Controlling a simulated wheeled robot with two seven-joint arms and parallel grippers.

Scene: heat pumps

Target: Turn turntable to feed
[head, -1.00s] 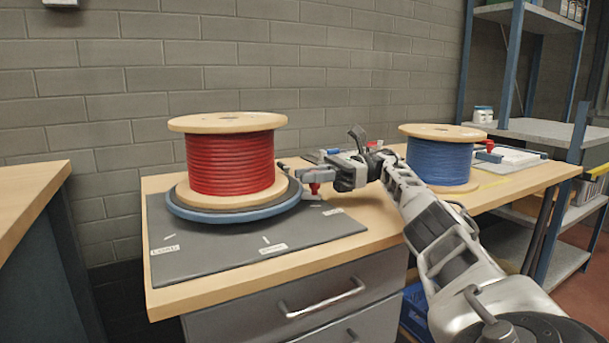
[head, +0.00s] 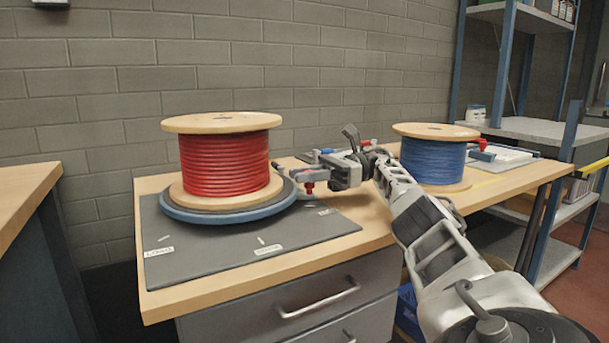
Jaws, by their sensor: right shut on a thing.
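The turntable (head: 228,213) is a round dark disc with a blue rim on a grey mat (head: 205,262) on the bench. A wooden spool of red cable (head: 225,165) stands upright on it. My right gripper (head: 305,177) is at the turntable's right edge, shut on a red knob (head: 309,187) that shows just below its fingers. How the knob joins the turntable is hidden by the fingers. White labels and tick marks lie on the mat in front and to the right; their words are too small to read surely. My left gripper is not in view.
A spool of blue cable (head: 434,158) stands on the bench behind my right arm. A blue shelf rack (head: 519,128) is at the right. Another wooden-topped bench (head: 28,195) is at the left. A brick wall closes the back. The mat's front is clear.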

